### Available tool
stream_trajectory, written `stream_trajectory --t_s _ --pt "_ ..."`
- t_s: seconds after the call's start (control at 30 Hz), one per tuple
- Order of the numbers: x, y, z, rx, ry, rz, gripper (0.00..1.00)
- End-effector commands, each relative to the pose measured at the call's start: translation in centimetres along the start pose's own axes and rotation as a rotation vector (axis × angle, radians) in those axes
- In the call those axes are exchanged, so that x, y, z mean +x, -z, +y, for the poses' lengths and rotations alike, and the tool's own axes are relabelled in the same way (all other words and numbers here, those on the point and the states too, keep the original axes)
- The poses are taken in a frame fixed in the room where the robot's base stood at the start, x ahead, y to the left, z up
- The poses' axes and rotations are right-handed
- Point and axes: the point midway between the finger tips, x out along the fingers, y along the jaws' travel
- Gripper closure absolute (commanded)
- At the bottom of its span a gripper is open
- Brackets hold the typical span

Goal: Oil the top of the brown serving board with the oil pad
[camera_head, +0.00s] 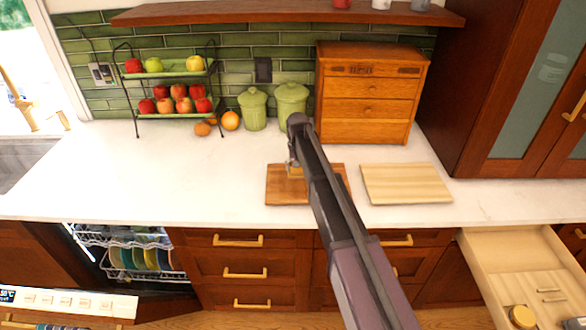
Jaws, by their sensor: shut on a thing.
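The brown serving board (280,192) lies flat on the white counter, left of a paler board. My arm crosses in front of it and hides its middle and part of its right side. My gripper (293,164) points down over the board's back part and is shut on a small yellowish thing, which I take to be the oil pad (295,172). The pad is mostly hidden and appears at or just above the board's top; I cannot tell whether it touches.
The pale board (405,184) lies close on the right. A wooden drawer chest (370,95), green canisters (253,108) and a fruit rack (170,110) stand behind. A drawer (500,250) is open at lower right and the dishwasher (120,255) at lower left. The counter's left is clear.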

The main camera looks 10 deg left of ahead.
Motion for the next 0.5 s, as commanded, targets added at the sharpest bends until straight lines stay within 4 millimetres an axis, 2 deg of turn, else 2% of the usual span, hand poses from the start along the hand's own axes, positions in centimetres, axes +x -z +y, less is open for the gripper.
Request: stream_trajectory --t_s 0.5 --pt "0.01 0.01 0.5 0.001 -0.001 0.0 0.62"
